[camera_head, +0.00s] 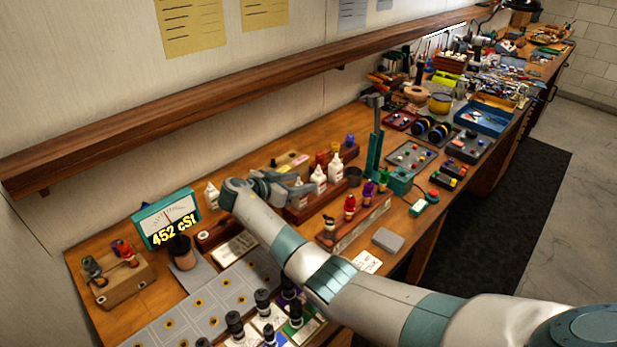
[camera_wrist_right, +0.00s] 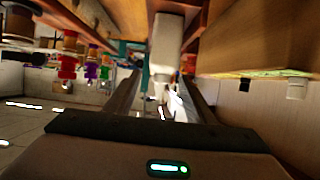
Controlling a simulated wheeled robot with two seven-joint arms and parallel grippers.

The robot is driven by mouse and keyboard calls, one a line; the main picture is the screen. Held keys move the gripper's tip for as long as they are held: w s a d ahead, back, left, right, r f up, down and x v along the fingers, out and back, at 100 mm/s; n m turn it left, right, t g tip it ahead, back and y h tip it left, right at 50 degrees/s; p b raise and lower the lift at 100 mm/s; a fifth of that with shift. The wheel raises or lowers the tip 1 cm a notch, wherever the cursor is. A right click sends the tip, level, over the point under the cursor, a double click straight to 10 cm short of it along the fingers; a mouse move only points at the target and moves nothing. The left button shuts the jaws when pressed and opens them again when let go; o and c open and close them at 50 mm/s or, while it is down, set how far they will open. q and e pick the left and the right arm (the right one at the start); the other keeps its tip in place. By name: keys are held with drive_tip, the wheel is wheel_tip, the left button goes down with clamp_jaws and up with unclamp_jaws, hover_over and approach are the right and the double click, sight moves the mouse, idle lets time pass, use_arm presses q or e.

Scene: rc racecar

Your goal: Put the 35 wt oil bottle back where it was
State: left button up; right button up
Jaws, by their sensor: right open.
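My right gripper (camera_head: 285,189) is open at the wooden bottle rack (camera_head: 309,212), its fingers at the rack's left end. A white bottle (camera_wrist_right: 168,48) shows straight ahead between the open fingers in the right wrist view. In the head view the gripper partly hides that end of the rack. Two white bottles with pointed tips, one nearer (camera_head: 318,180) and one farther (camera_head: 335,168), stand upright in the rack. Another white bottle (camera_head: 211,196) stands apart, left of my right wrist. I cannot read the labels, so I cannot tell which is 35 wt. My left gripper is out of view.
A teal meter (camera_head: 166,220) reads 452 cSt. A dark cup (camera_head: 182,252) stands near it. A front rack with red, purple and green bottles (camera_head: 368,192) lies right of the gripper. A teal stand (camera_head: 375,150) rises behind. A wooden shelf (camera_head: 200,101) overhangs the bench.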

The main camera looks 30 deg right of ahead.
drive_tip(key=p+v, duration=0.1)
drive_tip(key=v, duration=0.5)
drive_tip(key=shift+d, duration=0.1)
idle(0.4)
drive_tip(key=shift+f, duration=0.15)
